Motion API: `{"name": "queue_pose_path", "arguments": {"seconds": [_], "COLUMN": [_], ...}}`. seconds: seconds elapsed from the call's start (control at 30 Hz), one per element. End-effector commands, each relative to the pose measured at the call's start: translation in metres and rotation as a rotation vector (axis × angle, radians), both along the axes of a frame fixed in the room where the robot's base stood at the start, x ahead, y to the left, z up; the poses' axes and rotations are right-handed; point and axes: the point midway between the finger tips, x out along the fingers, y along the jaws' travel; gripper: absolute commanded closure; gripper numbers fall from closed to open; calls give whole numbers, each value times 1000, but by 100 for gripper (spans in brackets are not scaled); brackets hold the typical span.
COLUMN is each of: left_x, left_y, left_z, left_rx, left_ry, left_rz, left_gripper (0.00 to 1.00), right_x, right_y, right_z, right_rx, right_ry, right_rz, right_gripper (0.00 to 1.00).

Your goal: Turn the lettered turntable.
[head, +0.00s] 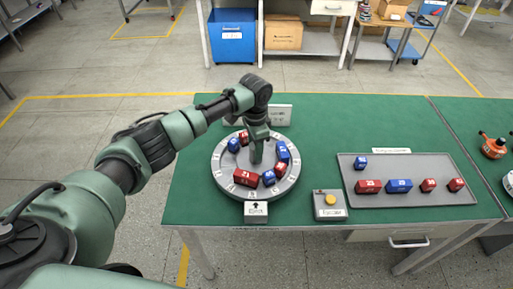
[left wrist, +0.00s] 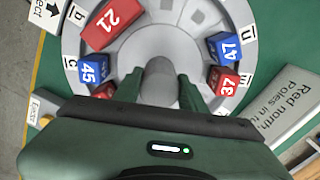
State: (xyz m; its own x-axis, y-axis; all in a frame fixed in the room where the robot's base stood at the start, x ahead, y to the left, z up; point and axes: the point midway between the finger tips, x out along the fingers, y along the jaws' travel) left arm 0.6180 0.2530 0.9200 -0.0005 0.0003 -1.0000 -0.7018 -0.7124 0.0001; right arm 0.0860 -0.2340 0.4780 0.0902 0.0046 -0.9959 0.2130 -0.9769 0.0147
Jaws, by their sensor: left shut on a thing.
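The round grey turntable (head: 226,188) stands on the green table, with letters around its rim. Several red and blue numbered blocks sit on it, among them a red block 21 (left wrist: 108,22), a blue block 45 (left wrist: 92,73), a blue block 47 (left wrist: 223,48) and a red block 37 (left wrist: 222,81). My left gripper (head: 257,158) reaches down over the turntable's middle. In the left wrist view its fingers (left wrist: 159,88) are shut on the grey central knob (left wrist: 159,68). My right gripper is in neither view.
A grey tray (head: 410,170) with several red and blue blocks lies to the right. A box with a yellow button (head: 330,200) and a white arrow sign (head: 256,211) stand near the front edge. A printed sign (left wrist: 290,105) stands behind the turntable.

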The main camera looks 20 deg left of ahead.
Motion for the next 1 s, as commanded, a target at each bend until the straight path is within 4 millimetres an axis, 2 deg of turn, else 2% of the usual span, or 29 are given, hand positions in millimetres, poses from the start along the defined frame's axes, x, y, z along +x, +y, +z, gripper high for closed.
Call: {"name": "queue_pose_path", "arguments": {"seconds": [1.0], "left_x": [1], "left_y": [-1], "left_z": [1], "left_rx": [-2], "left_ry": [-2], "left_rz": [-508], "left_gripper": [100], "right_x": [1], "right_y": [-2], "right_z": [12], "right_rx": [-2], "right_ry": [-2], "right_rz": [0], "right_gripper": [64]}}
